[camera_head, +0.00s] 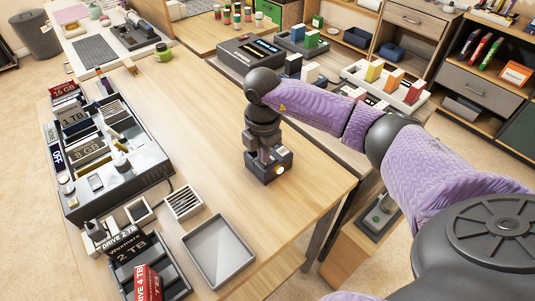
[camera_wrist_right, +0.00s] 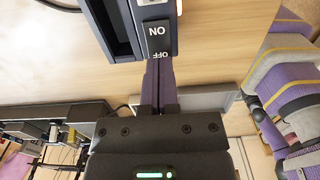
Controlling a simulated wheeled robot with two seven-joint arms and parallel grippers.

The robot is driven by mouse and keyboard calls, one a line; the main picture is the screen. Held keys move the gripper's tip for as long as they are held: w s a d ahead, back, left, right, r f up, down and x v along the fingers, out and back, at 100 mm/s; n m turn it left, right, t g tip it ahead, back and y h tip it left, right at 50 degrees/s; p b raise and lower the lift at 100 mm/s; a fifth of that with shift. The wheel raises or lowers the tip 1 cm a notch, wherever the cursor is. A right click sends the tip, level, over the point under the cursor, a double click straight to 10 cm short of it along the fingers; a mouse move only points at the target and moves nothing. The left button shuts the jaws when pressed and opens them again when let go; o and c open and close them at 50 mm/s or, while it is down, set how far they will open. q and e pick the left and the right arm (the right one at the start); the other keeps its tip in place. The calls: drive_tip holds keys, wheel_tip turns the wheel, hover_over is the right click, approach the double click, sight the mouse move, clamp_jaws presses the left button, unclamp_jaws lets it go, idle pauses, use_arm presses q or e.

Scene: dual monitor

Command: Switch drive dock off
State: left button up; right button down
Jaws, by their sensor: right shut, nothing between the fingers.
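A small dark box that looks like the drive dock (camera_head: 277,170) stands on the wooden table, with a yellow light on its face. In the right wrist view the dock (camera_wrist_right: 119,25) is at the top, and its black switch (camera_wrist_right: 157,42) carries the words ON and OFF. Which side of the switch is pressed cannot be told. My right gripper (camera_head: 265,155) is shut and empty, right at the dock. In the wrist view its fingertips (camera_wrist_right: 159,66) are at the OFF end of the switch; contact cannot be told for sure. My left gripper is not in view.
A black device (camera_head: 125,172) with labelled cards stands at the left of the table. A grey tray (camera_head: 218,252) and drive boxes (camera_head: 132,243) lie at the front. A side desk with coloured blocks (camera_head: 374,70) is behind my right arm. The table's middle is clear.

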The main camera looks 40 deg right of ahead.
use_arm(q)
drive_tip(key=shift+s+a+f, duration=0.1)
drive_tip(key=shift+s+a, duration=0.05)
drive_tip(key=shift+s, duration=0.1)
use_arm(e)
drive_tip(key=shift+f, duration=0.25)
use_arm(q)
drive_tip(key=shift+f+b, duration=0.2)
drive_tip(key=shift+b, duration=0.1)
use_arm(e)
drive_tip(key=shift+f, duration=0.35)
wheel_tip(320, 180, up, 7)
drive_tip(key=p, duration=0.6)
drive_tip(key=shift+r+p, duration=0.2)
drive_tip(key=shift+p, duration=0.2)
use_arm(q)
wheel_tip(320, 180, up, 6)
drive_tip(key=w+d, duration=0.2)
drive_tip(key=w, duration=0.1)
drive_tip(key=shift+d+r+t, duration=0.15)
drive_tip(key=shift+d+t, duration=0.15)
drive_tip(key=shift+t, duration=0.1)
use_arm(e)
drive_tip(key=shift+f, duration=0.15)
